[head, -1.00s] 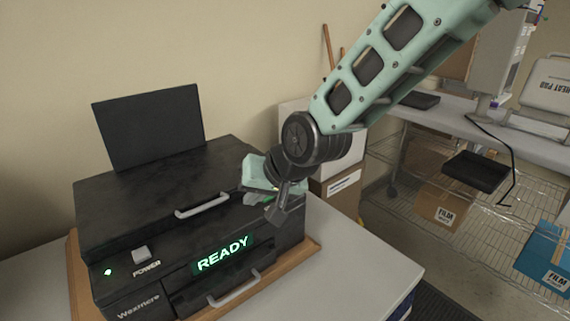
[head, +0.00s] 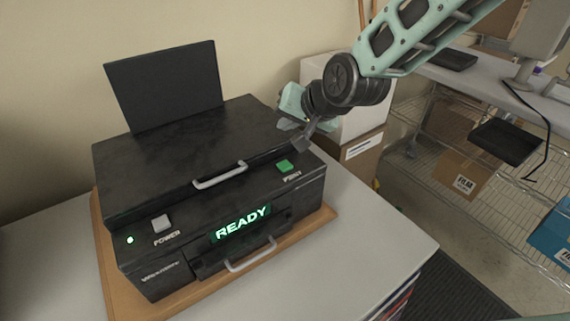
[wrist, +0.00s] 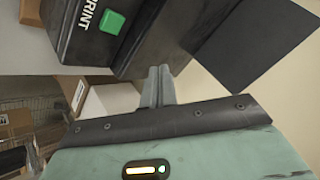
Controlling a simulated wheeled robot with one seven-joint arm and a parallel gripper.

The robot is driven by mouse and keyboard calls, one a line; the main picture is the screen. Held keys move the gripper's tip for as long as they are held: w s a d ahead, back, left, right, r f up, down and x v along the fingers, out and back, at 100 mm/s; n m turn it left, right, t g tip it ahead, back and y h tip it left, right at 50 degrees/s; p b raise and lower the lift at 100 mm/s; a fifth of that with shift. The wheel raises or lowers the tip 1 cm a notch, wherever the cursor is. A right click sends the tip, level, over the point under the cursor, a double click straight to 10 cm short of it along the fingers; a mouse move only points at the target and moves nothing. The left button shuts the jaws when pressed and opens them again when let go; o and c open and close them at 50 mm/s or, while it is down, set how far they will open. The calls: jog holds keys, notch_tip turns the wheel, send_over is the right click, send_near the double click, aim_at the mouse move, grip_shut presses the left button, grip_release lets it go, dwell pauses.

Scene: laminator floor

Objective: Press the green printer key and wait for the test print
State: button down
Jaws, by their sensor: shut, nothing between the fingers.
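The black printer (head: 190,150) stands on a wooden board on the table. Its display reads READY (head: 243,224) in green. The green print key (head: 284,166) is on the right of its front ledge, and it also shows in the wrist view (wrist: 111,22). A green light glows beside the grey power key (head: 161,223). My gripper (head: 288,124) is up and behind the key, apart from it, near the printer's right rear. In the wrist view its fingers (wrist: 158,72) are together and empty. No printed sheet shows.
A white box (head: 362,122) on a cardboard box stands close behind my gripper. A wire shelf (head: 440,135) with boxes is at the right. The white table top (head: 385,250) is clear to the printer's right.

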aim_at(287, 167)
jog(key=shift+f+b, duration=2.9)
jog(key=shift+f, duration=1.35)
jog(key=shift+f, duration=0.1)
jog(key=shift+f+b, duration=0.3)
jog(key=shift+b, duration=0.15)
